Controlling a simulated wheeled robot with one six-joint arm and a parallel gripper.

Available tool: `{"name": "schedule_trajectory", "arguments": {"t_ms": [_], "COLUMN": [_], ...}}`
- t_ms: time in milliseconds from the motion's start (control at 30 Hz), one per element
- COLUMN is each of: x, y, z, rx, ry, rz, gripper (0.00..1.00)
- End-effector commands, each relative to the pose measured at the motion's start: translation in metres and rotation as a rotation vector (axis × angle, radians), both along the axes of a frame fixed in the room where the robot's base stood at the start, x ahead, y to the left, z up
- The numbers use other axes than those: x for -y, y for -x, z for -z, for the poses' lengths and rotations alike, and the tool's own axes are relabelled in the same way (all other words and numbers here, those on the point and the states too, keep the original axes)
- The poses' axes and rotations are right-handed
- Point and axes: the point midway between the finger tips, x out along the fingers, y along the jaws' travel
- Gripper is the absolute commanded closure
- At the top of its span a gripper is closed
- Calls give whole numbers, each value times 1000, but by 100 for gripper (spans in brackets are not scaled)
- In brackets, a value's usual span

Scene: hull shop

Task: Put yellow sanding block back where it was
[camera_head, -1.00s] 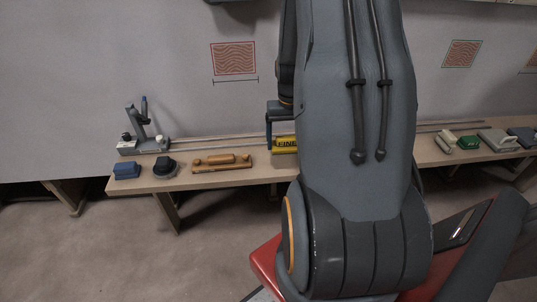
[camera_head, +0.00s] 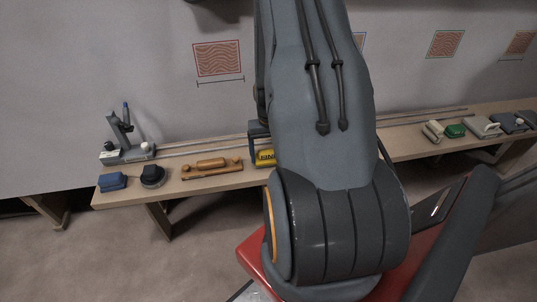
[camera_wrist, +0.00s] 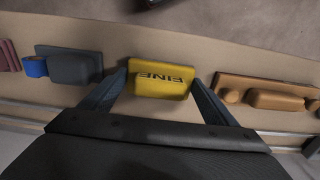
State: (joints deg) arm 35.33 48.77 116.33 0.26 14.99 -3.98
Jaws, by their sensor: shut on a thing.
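The yellow sanding block (camera_wrist: 160,80), marked FINE, is between the two fingers of my gripper (camera_wrist: 162,88) in the wrist view. The fingers are shut on its two ends. In the head view the yellow sanding block (camera_head: 265,157) shows partly, at the bench between my arm and an orange-brown long sander. The rest of it is hidden behind my arm. My gripper (camera_head: 260,150) reaches down to it there, mostly hidden. I cannot tell whether the block touches the bench top.
The bench (camera_head: 215,184) runs along the wall. The orange-brown sander (camera_head: 211,167) lies on one side of the block; a grey block (camera_wrist: 70,66) and a blue thing (camera_wrist: 34,67) lie on the other. Bare bench shows on both sides. A rail runs behind.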

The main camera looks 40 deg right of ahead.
Motion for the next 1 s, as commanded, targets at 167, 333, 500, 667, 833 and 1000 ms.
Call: {"name": "schedule_trajectory", "arguments": {"t_ms": [167,333,500,667,833,1000], "x": [0,0,0,0,0,0], "y": [-1,-1,-1,-1,-1,-2], "z": [8,8,9,9,5,-13], "rx": [2,2,1,1,2,4], "ry": [1,1,1,1,1,3], "rz": [-1,-1,-1,-1,-1,-1], "gripper": [38,38,3,0,0,0]}}
